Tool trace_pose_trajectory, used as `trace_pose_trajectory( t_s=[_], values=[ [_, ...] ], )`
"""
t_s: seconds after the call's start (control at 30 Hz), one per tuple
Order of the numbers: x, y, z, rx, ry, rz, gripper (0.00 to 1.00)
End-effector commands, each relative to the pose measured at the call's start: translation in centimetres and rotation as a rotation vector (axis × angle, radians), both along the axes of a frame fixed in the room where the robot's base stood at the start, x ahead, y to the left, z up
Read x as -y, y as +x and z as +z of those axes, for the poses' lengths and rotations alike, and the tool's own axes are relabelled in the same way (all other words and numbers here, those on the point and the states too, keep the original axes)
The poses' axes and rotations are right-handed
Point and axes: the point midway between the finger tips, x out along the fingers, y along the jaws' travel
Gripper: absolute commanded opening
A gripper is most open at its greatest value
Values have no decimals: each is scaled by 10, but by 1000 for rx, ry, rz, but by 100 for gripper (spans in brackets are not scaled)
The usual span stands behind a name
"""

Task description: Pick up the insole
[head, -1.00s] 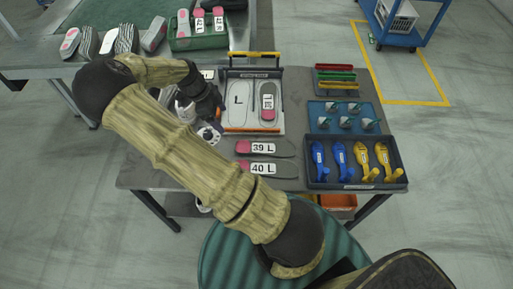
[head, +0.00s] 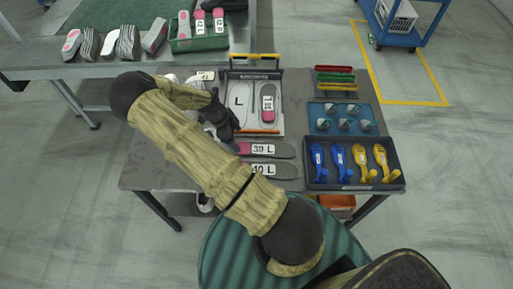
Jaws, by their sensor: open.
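Two grey insoles with pink heels lie flat on the grey table, one above the other. The upper insole, labelled 39 L (head: 271,149), shows almost whole in the head view. The lower insole, labelled 40 L (head: 280,171), has its heel end hidden by my arm. A third insole (head: 268,103) with a pink end lies in the right half of a tray (head: 233,131); the left half bears a white outline marked L. My gripper (head: 233,137) is open, just left of the upper insole's pink heel. My wrist partly hides the fingers; I see no contact.
A dark tray (head: 312,184) with blue and yellow tools stands at the right. Behind it are a blue mat (head: 313,111) with several small parts and red, green and yellow bars (head: 335,77). A green crate (head: 195,44) with insoles stands on the back-left bench.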

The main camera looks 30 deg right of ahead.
Motion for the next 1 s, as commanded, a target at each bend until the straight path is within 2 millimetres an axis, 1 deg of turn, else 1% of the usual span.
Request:
trace_pose_trajectory(
  t_s=[0.1, 0.37, 0.47, 0.67, 0.8, 0.9, 1.0],
  values=[
    [2, -1, -5, 1, 1, 1, 79],
    [1, -1, -5, 1, 1, 1, 79],
    [2, -2, -9, -1, 1, 1, 79],
    [4, -9, -32, -4, 0, 0, 79],
    [9, -12, -50, -2, 0, -1, 79],
    [10, -12, -55, 0, 0, 1, 79],
    [10, -12, -56, 1, 1, 1, 79]
  ],
)
